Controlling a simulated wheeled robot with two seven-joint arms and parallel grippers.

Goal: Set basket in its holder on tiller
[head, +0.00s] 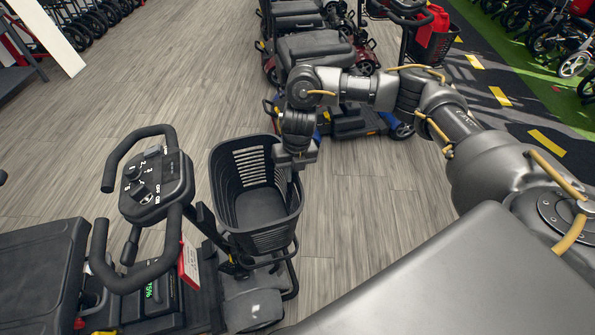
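The black slatted basket (266,238) is in the middle of the head view, in front of the scooter's tiller (157,186). It is upright with its open top facing me, and it looks empty. My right gripper (293,170) points down at the basket's far right rim and appears closed on that rim; its fingertips are partly hidden. The holder is mostly hidden behind and under the basket, so I cannot tell whether the basket is seated in it or just above it. My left gripper is out of view.
The scooter's black seat (40,270) is at the lower left. A red and white tag (188,266) hangs below the tiller. More scooters, one with a blue body (350,122), stand at the back. Grey wood floor (150,75) is clear behind the tiller.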

